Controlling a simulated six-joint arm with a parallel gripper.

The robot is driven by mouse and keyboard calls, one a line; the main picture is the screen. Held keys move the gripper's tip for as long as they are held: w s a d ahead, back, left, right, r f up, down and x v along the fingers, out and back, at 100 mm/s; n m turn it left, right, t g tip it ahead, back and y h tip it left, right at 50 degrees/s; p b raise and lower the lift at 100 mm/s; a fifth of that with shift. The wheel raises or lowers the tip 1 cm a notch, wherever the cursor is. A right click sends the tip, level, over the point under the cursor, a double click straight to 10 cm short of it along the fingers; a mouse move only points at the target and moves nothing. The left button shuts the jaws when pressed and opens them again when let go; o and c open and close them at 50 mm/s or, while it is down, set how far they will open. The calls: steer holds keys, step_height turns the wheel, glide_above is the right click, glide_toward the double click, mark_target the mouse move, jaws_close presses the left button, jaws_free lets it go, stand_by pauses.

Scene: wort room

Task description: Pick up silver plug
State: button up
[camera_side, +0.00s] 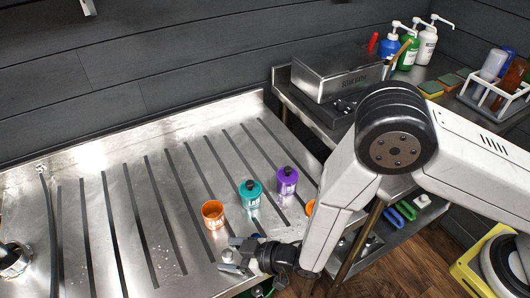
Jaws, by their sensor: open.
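My gripper (230,256) is low over the front edge of the steel drainboard (130,215), with its fingers pointing left and spread open. A small silvery piece (227,255), which looks like the silver plug, shows at the fingertips, between the two fingers. It is too small to tell whether the fingers touch it. My wrist covers what lies just to the right of the fingers.
An orange cup (213,214) stands just behind my gripper. A teal bottle (251,195) and a purple bottle (288,181) stand farther back right. Another orange thing (310,207) is partly hidden by my arm. The drainboard's left side is mostly clear.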

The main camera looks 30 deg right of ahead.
mark_target(231, 251)
jaws_close()
steer(key=shift+r, duration=0.15)
step_height(231, 251, up, 10)
stand_by(1.0)
stand_by(0.5)
steer(key=w+d+r, duration=0.2)
steer(key=w+r, duration=0.4)
steer(key=w, duration=0.4)
steer(key=shift+d, duration=0.4)
